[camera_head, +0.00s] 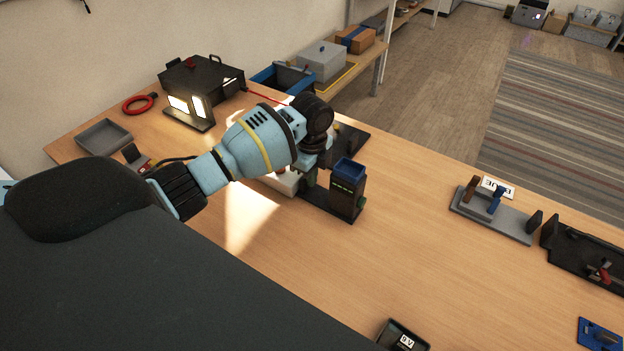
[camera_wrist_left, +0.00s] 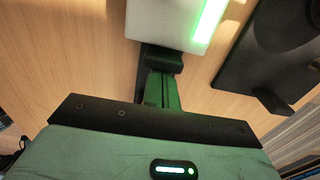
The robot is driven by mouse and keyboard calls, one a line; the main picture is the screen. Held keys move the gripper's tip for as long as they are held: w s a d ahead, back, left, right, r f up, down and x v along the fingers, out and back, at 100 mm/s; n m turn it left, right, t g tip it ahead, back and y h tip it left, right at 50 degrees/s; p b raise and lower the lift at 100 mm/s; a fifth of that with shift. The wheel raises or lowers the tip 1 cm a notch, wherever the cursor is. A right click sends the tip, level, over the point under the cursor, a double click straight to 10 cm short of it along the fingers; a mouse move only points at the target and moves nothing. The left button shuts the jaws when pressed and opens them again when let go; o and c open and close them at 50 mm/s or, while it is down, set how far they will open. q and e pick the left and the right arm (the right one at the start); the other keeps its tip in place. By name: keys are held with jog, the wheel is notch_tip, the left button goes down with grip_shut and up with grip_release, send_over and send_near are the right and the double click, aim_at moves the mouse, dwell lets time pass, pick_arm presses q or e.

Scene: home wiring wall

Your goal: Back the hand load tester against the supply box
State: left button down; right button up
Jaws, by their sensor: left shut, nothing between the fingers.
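My left gripper (camera_head: 309,178) points down over the middle of the wooden table, with its fingers shut and empty. In the left wrist view the gripper (camera_wrist_left: 161,62) has its dark fingertips at the near edge of a white box with a glowing green strip (camera_wrist_left: 180,20); I cannot tell whether they touch. In the head view that white box (camera_head: 284,183) is mostly hidden behind my arm. A dark upright box with a blue top (camera_head: 347,186) stands just right of the gripper. I cannot tell for certain which is the load tester and which the supply box. My right gripper is out of view.
A black case with lit panels (camera_head: 203,85), a red ring (camera_head: 139,104) and a grey tray (camera_head: 103,137) lie at the back left. A blue bin (camera_head: 283,79) is behind. A grey fixture with a card (camera_head: 492,214) stands right.

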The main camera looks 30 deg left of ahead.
pick_arm(q)
notch_tip(320, 180, up, 6)
jog(key=shift+r, duration=0.15)
dwell(0.5)
